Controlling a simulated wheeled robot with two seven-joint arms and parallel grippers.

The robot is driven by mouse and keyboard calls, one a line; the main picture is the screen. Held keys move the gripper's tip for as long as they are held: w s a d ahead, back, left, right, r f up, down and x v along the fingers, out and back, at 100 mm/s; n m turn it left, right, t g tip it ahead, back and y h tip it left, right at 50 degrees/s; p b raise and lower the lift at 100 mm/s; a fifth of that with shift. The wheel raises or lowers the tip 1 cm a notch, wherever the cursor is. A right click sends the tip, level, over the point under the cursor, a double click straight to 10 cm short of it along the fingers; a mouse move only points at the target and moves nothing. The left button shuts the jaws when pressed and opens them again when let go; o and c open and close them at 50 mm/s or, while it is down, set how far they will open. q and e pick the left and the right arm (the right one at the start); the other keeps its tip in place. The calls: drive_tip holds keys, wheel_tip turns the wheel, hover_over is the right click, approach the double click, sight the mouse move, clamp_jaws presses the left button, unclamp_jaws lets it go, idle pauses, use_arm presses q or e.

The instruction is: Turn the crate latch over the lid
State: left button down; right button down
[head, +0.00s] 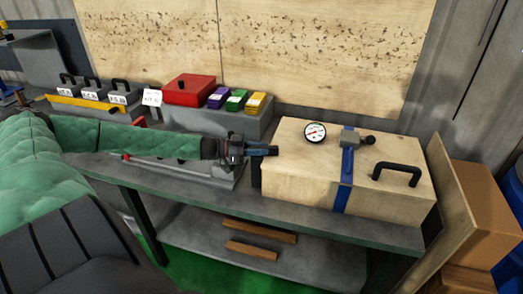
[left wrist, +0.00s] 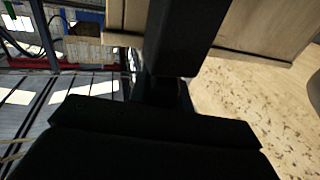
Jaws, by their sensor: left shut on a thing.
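The wooden crate (head: 300,180) stands at the right end of the bench with its lid (head: 300,150) on. A black handle (head: 397,174) is on the lid at the right. My left gripper (head: 262,151) is at the crate's left end, level with the lid edge, shut on a dark part that I take to be the crate latch (head: 256,173). The fingers hide much of this part. In the left wrist view a large black bar (left wrist: 185,40) runs up in front of the pale crate wood (left wrist: 262,28). My right gripper is not in view.
A blue strap (head: 346,180) crosses the crate, and a round gauge (head: 315,132) sits on the lid. A red box (head: 190,89) and several coloured packs (head: 237,99) stand on a grey block behind my left arm. A wooden board (head: 450,200) stands close at the crate's right.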

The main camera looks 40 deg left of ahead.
use_arm(q)
drive_tip(key=c, duration=1.3)
unclamp_jaws()
drive_tip(key=shift+v, duration=3.95)
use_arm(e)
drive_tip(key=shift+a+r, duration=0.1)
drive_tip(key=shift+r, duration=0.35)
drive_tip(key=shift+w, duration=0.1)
